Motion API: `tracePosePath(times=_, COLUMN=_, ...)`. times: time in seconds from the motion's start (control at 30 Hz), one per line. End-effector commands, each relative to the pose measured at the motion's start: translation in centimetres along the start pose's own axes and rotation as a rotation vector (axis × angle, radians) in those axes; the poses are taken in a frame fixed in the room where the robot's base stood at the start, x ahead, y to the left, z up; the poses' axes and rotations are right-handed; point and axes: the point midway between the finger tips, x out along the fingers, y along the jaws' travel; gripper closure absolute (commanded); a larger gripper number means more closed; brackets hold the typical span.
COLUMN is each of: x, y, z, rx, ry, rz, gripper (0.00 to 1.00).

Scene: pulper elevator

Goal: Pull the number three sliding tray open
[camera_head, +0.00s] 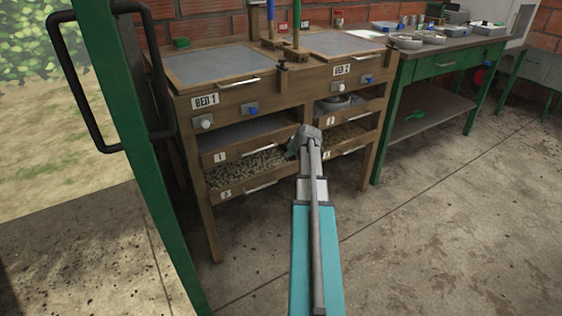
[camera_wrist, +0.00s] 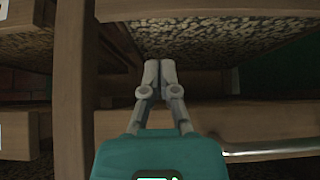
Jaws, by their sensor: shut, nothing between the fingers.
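The number three tray (camera_head: 226,193) is the lower left tray of the wooden bed unit, under tray one, with pale beans and a light bar handle (camera_head: 260,187) on its front. It looks pushed in. My gripper (camera_head: 293,150) is at the middle post, up and right of that handle. My arm hides part of the unit.
A wooden post (camera_wrist: 75,90) stands close left of the fingers in the wrist view. Tray one (camera_head: 232,153) is above tray three, and trays two and four are on the right. A green door frame (camera_head: 135,150) stands at left. The concrete floor (camera_head: 430,230) is clear.

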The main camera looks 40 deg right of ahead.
Motion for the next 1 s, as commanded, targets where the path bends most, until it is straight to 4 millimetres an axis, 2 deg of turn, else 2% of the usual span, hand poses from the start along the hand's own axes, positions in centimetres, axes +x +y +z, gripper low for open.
tracePosePath(times=0.37, x=2.1, y=-0.1, z=0.1, rx=-0.001, ry=0.000, rz=-0.001, gripper=1.00)
tracePosePath(times=1.0, x=8.3, y=-0.2, z=0.1, rx=-0.002, ry=-0.001, rz=-0.002, gripper=1.00)
